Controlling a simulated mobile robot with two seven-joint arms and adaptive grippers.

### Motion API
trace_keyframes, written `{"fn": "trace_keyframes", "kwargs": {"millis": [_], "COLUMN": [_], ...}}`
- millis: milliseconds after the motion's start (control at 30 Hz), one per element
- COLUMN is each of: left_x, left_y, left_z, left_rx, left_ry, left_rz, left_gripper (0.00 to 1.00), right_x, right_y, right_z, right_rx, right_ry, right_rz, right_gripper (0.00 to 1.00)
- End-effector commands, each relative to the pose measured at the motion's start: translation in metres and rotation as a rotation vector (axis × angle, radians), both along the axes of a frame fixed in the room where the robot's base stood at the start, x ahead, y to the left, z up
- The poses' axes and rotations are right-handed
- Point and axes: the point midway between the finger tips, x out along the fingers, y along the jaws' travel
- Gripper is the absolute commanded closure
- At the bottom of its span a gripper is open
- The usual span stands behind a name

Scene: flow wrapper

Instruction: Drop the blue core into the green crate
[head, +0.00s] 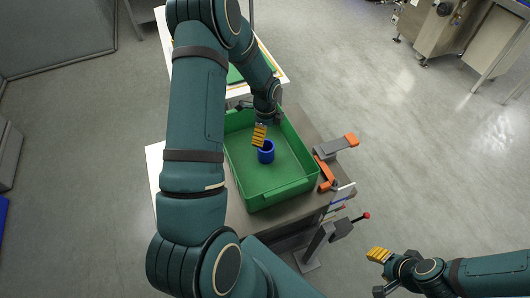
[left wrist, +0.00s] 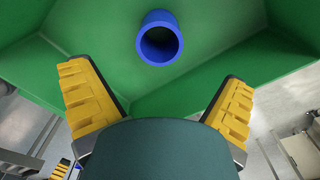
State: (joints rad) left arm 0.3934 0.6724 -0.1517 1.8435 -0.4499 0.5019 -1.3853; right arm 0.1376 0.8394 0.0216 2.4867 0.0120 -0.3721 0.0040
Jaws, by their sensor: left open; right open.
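The blue core (head: 266,152) is a short hollow cylinder inside the green crate (head: 288,189), on its floor near the middle in the head view. The core also shows in the left wrist view (left wrist: 160,38), with its open end facing the camera, on the green crate floor (left wrist: 110,28). My left gripper (head: 260,136) is over the crate beside the core; its yellow fingers stand wide apart in the left wrist view (left wrist: 158,98) with nothing between them. The core is apart from the fingers. My right gripper (head: 378,256) is open and empty, out at the lower right, away from the table.
The crate stands on a grey table (head: 318,128). An orange-and-grey part (head: 337,147) lies right of the crate, and a lever with a red knob (head: 365,216) juts from the front. A white surface stands behind. Open floor lies to the right.

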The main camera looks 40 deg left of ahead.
Motion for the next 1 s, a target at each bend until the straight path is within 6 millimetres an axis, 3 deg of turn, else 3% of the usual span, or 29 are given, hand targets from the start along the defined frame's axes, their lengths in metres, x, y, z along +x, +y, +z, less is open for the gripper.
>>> {"fn": "trace_keyframes", "kwargs": {"millis": [300,500,1000], "left_x": [0.001,0.001,0.000], "left_y": [0.001,0.000,0.000], "left_z": [0.066,0.092,0.099], "left_rx": [0.002,0.001,0.000], "left_ry": [-0.004,-0.003,-0.001], "left_rz": [0.000,0.000,0.000], "left_gripper": [0.00,0.00,0.00], "right_x": [0.000,0.000,0.000], "right_y": [0.000,0.000,0.000], "right_z": [0.000,0.000,0.000], "right_rx": [0.000,0.000,0.000], "right_ry": [0.000,0.000,0.000], "right_rz": [0.000,0.000,0.000], "right_gripper": [0.53,0.53,0.53]}}
